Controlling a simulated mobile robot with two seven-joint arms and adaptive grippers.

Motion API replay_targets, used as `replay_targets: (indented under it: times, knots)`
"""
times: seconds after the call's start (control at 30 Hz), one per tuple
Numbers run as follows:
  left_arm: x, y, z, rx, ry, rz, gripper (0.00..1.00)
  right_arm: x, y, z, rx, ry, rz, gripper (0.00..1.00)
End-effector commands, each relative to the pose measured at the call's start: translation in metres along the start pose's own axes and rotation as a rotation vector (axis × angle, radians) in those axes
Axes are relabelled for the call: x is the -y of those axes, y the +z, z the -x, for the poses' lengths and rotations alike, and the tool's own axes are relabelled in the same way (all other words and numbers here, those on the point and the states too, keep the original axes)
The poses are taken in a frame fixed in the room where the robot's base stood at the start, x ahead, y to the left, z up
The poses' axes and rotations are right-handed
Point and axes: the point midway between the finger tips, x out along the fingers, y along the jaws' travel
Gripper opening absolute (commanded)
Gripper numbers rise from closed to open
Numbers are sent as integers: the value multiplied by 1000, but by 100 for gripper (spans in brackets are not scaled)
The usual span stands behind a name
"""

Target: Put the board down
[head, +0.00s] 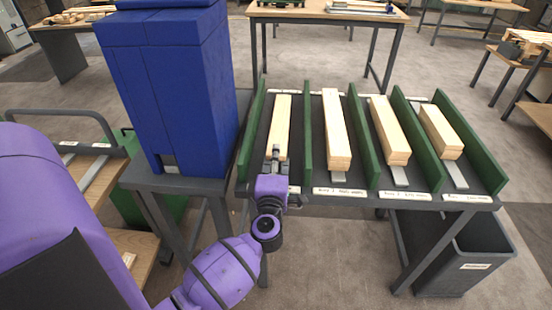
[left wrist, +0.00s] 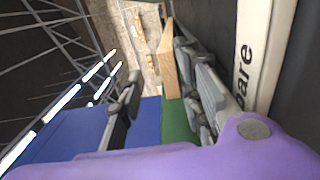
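A pale wooden board (head: 281,122) lies lengthwise in the leftmost lane of the green-walled rack (head: 357,130). It also shows in the left wrist view (left wrist: 169,62), beyond the fingers and close to the right-hand one. My left gripper (head: 275,152) is at the board's near end. In the left wrist view its fingers (left wrist: 160,95) stand wide apart, with a clear gap and no board clamped between them. The gripper hides part of the board's near end. My right gripper is not in view.
Pale board stacks fill the other lanes, such as the second (head: 336,125). Green dividers (head: 306,130) separate the lanes. A tall blue block (head: 170,85) stands just left of the rack. A dark bin (head: 465,262) sits below right. White labels line the front edge.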

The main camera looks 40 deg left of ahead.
Motion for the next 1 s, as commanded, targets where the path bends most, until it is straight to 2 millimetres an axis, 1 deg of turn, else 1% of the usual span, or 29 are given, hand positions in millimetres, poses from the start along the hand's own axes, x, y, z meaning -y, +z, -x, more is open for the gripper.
replay_targets:
  times: [0.17, 0.27, 0.3, 0.33, 0.6, 0.7, 0.83, 1.0]
  knots:
    - [-5, 0, 0, 0, 3, 0, 33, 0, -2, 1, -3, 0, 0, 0]
    - [-18, 0, -1, 0, 6, 2, 33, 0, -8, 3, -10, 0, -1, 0]
    - [-12, 0, 8, 0, -1, 1, 33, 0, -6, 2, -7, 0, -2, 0]
    - [-11, 0, 14, 0, -2, 2, 33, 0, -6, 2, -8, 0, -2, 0]
    - [-10, 0, 76, 0, -3, 1, 33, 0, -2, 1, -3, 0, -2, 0]
    - [-11, -1, 94, -2, -2, 1, 33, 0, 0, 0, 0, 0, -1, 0]
    - [-11, -1, 111, -1, -2, 0, 33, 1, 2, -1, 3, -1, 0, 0]
    - [-12, 0, 120, -1, 1, 1, 33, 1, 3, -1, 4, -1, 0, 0]
